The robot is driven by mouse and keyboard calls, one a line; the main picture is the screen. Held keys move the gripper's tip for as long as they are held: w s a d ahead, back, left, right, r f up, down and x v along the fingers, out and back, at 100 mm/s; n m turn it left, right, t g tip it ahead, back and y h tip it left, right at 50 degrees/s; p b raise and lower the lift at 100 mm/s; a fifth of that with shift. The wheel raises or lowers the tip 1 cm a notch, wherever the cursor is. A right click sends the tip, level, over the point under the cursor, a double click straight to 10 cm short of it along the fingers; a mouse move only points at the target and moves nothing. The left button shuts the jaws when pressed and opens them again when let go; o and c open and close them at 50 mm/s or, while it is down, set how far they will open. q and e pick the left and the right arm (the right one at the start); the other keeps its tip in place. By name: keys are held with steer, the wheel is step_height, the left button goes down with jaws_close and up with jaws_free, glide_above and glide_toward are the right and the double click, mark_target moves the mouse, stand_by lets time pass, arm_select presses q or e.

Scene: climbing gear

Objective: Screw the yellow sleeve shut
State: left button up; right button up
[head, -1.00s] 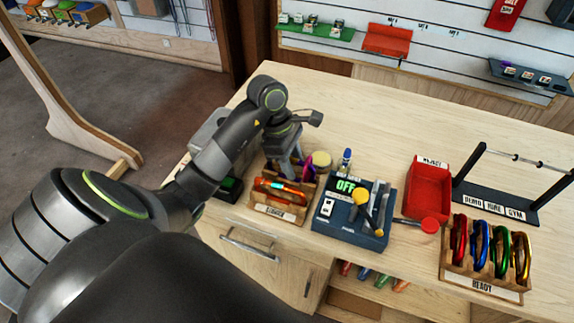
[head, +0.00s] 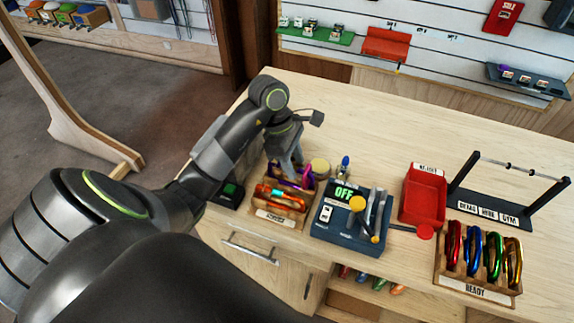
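My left gripper (head: 290,167) points down over the back of a small wooden tray (head: 272,220) at the left of the counter. A purple carabiner (head: 304,180) is close by its fingertips. I cannot tell whether they touch it or whether the fingers are open or shut. An orange carabiner (head: 290,203) with a small teal part lies in front in the same tray. I cannot make out a yellow sleeve on either; the arm and gripper hide part of the tray. My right gripper is out of view.
A blue device (head: 335,230) reading OFF, with a yellow knob (head: 357,203), stands right of the tray. Further right are a red bin (head: 424,195), a READY rack (head: 475,291) of several carabiners and a dark bar stand (head: 497,210). The counter's back is clear.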

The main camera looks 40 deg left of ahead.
arm_select(q)
steer(key=shift+w+a, duration=0.15)
steer(key=shift+w, duration=0.45)
steer(key=shift+f+b, duration=0.2)
steer(key=shift+b, duration=0.2)
steer(key=shift+f+b, duration=1.2)
steer(key=shift+b, duration=0.05)
steer(key=shift+s+p, duration=0.35)
steer(key=shift+s, duration=0.4)
